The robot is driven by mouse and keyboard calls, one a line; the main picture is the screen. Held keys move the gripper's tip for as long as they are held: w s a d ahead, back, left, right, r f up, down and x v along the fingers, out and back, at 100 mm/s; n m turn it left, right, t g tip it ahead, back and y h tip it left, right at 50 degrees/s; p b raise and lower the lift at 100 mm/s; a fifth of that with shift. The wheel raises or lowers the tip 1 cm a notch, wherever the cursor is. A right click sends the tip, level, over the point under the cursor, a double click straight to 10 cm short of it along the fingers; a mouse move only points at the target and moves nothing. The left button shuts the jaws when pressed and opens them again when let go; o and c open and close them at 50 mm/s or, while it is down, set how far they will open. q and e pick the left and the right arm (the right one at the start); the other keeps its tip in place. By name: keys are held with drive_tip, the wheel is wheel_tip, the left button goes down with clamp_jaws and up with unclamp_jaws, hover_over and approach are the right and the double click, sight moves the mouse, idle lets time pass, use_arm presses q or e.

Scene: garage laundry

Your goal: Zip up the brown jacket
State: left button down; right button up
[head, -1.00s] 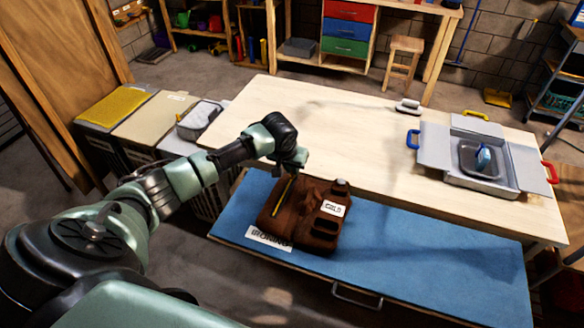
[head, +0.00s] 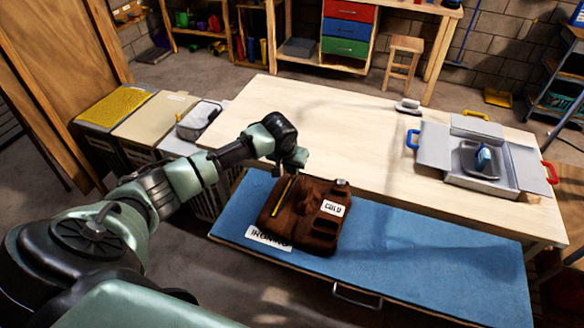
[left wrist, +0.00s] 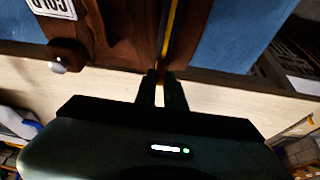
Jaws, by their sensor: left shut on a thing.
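The brown jacket (head: 306,214) lies on the blue ironing mat (head: 420,247), with a white "COLD" label on it. A yellow zip line (head: 284,201) runs along its left part; it also shows in the left wrist view (left wrist: 169,30). My left gripper (head: 298,166) is at the jacket's far edge, at the far end of the zip line. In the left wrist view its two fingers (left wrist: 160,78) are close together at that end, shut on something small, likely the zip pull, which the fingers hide. My right gripper is not in view.
The pale wooden table (head: 340,130) is mostly clear behind the mat. An iron (head: 408,106) stands at its far edge. A grey open case (head: 487,178) with coloured handles is at the right. Bins (head: 145,119) stand at the left.

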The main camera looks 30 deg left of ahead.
sight(289, 183)
use_arm(q)
drive_tip(key=shift+r, duration=0.1)
idle(0.3)
drive_tip(key=shift+w+a+p, duration=0.1)
drive_tip(key=shift+w+p, duration=0.3)
drive_tip(key=shift+p, duration=0.1)
drive_tip(key=c, duration=1.5)
unclamp_jaws()
drive_tip(key=shift+w, duration=0.1)
drive_tip(key=b+v, duration=0.1)
drive_tip(key=v, duration=0.6)
drive_tip(key=shift+r+b, duration=0.3)
drive_tip(key=shift+s, duration=0.25)
